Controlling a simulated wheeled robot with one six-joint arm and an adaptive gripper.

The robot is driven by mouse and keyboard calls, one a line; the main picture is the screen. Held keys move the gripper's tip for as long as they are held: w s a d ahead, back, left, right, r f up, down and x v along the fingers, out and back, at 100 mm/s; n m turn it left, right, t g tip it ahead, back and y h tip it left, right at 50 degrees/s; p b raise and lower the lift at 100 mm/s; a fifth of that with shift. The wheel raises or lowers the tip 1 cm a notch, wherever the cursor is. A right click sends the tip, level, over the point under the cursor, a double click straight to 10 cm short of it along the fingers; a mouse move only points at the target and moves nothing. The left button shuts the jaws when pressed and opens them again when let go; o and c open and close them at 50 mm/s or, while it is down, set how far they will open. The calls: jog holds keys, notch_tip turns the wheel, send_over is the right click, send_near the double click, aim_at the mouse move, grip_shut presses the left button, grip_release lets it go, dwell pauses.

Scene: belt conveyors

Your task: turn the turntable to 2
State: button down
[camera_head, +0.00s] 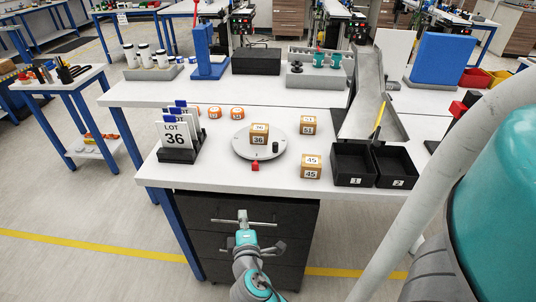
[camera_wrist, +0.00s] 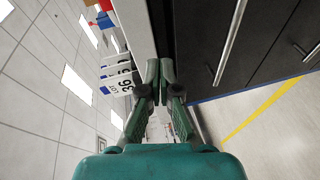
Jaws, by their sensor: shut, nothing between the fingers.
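The turntable (camera_head: 243,150) is a light grey round disc on the white table, near its front edge. An orange-brown box (camera_head: 259,134) with number labels sits on it. A short black peg (camera_head: 276,147) stands on the disc at the front right. A small red marker (camera_head: 255,166) lies on the table just in front of the disc. No position numbers on the disc are readable. My gripper (camera_head: 243,214) is below the table edge, in front of the dark drawers, apart from the turntable. In the wrist view its fingers (camera_wrist: 160,68) are together and empty; the turntable is not visible there.
A LOT 36 card holder (camera_head: 178,155) stands left of the turntable; its cards show in the wrist view (camera_wrist: 118,82). Numbered boxes (camera_head: 308,125) (camera_head: 311,167) and black bins (camera_head: 353,165) are at the right. Drawer handles (camera_wrist: 232,40) are close to my gripper.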

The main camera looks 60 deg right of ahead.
jog(key=w+d+r+m+g+h, duration=0.2)
jog(key=d+r+g+h, duration=0.2)
jog(key=d+r, duration=0.35)
send_near(277, 148)
jog(key=shift+m+g+h, duration=0.3)
jog(key=w, duration=0.2)
jog(key=w+d, duration=0.1)
jog(key=w, duration=0.1)
jog(key=w+d, duration=0.1)
jog(key=w, duration=0.1)
jog(key=shift+w+d, duration=0.2)
jog(key=shift+w, duration=0.05)
jog(key=shift+s+d, duration=0.3)
jog(key=shift+d, duration=0.2)
jog(key=shift+s+d, duration=0.3)
jog(key=shift+d, duration=0.25)
jog(key=shift+s+d, duration=0.35)
jog(key=shift+d, duration=0.4)
jog(key=shift+s+d, duration=0.45)
jog(key=shift+s+d, duration=0.4)
jog(key=shift+d, duration=0.2)
jog(key=shift+s+d, duration=0.25)
jog(key=shift+d, duration=0.3)
jog(key=shift+s+d, duration=0.2)
jog(key=shift+d, duration=0.55)
